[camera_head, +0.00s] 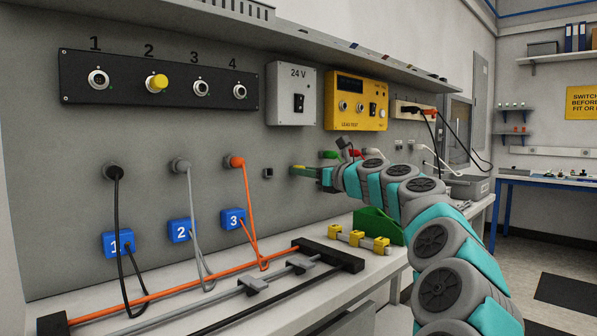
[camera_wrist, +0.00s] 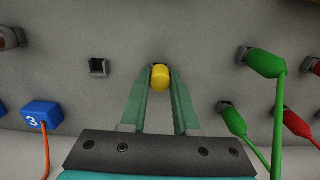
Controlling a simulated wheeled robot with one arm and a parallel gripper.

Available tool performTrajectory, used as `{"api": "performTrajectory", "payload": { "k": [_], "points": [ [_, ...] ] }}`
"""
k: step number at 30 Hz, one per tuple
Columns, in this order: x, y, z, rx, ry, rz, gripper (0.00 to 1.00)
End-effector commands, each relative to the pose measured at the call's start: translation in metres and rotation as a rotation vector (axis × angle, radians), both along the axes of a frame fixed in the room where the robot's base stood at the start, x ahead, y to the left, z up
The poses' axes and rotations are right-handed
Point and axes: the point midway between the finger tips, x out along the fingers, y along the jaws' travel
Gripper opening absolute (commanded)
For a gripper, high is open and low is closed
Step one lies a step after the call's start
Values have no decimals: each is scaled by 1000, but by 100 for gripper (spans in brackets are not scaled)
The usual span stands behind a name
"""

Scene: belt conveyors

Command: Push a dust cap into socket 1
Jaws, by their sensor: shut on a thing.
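Socket 1 (camera_head: 98,79) is the leftmost round metal socket on the black panel (camera_head: 178,107); it is bare. Socket 2 carries a yellow cap (camera_head: 157,82), while socket 3 (camera_head: 202,88) and socket 4 (camera_head: 240,91) are bare. My gripper (camera_head: 296,171) is in front of the grey wall panel, below the 24 V box, well to the right of and lower than socket 1. In the wrist view my gripper (camera_wrist: 161,80) is shut on a yellow dust cap (camera_wrist: 161,77) between its green fingertips. The cap's far side is hidden.
Black, grey and orange cables hang from wall plugs to blue numbered blocks (camera_head: 118,243). Yellow pieces (camera_head: 355,238) and a green bin (camera_head: 378,224) are on the bench. A shelf (camera_head: 330,45) overhangs the panel.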

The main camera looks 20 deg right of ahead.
Motion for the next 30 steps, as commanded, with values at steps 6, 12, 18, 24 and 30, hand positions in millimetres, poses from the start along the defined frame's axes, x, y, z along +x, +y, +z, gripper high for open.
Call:
{"api": "performTrajectory", "payload": {
  "k": [6, 12, 18, 24, 30],
  "points": [
    [0, 0, 0, 0, 0, 0, 0],
    [0, 0, 0, 0, 0, 0, 0],
    [-1, -1, 0, 0, 0, 0, 0],
    [-2, -1, 0, 0, 0, 0, 0],
    [-8, -4, 0, 0, -1, -1, 0]
  ]
}}
